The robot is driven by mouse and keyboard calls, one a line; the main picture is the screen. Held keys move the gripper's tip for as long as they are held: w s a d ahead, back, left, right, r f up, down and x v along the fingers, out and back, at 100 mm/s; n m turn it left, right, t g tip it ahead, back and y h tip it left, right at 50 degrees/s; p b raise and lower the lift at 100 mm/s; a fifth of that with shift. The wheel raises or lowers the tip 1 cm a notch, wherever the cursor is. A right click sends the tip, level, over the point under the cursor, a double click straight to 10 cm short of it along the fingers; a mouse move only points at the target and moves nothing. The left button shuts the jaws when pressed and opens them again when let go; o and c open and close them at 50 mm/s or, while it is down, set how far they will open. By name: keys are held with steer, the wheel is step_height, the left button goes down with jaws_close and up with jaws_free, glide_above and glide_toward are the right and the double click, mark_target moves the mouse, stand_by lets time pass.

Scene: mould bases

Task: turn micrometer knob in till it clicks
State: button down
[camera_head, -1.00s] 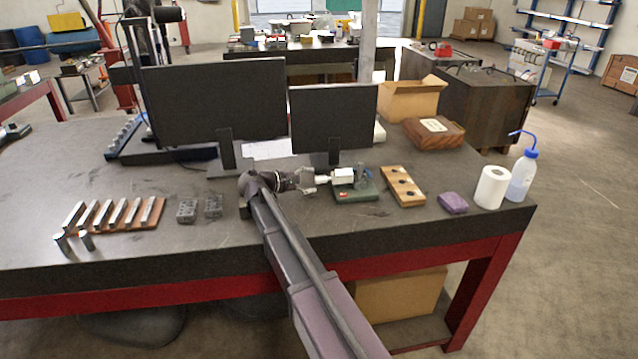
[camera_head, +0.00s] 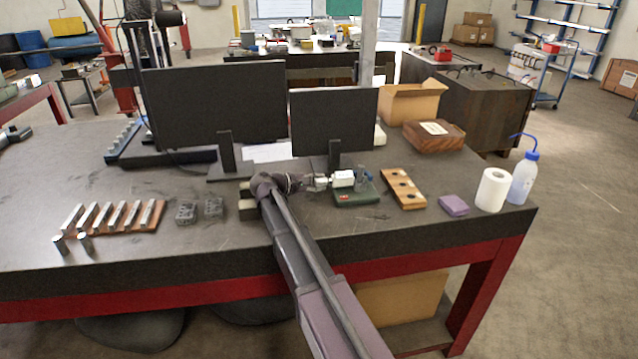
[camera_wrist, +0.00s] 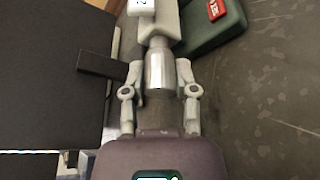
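The micrometer (camera_head: 344,179) is held in a stand with a dark green base (camera_head: 358,197) and a red label. Its white readout (camera_wrist: 141,6) shows at the top of the wrist view. Its shiny thimble (camera_wrist: 158,70) points toward my gripper, with a darker knob end (camera_wrist: 158,97) below it. My gripper (camera_wrist: 158,75) has one finger on each side of the thimble and knob. Narrow gaps seem to show between fingers and metal, so it looks open around them. In the head view my gripper (camera_head: 318,182) is at the micrometer's left end.
Two monitors (camera_head: 215,102) (camera_head: 333,122) stand close behind my arm. A wooden block with holes (camera_head: 403,188), a purple block (camera_head: 453,205), a white roll (camera_head: 492,189) and a wash bottle (camera_head: 524,178) are to the right. Metal bars (camera_head: 113,216) lie left.

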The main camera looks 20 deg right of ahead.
steer(key=shift+f+m+t+b, duration=0.1)
steer(key=shift+m+t+b, duration=0.2)
steer(key=shift+m+b, duration=0.45)
steer(key=shift+m+h, duration=0.4)
steer(key=shift+m, duration=0.05)
steer(key=shift+c, duration=2)
jaws_free()
steer(key=shift+n, duration=0.3)
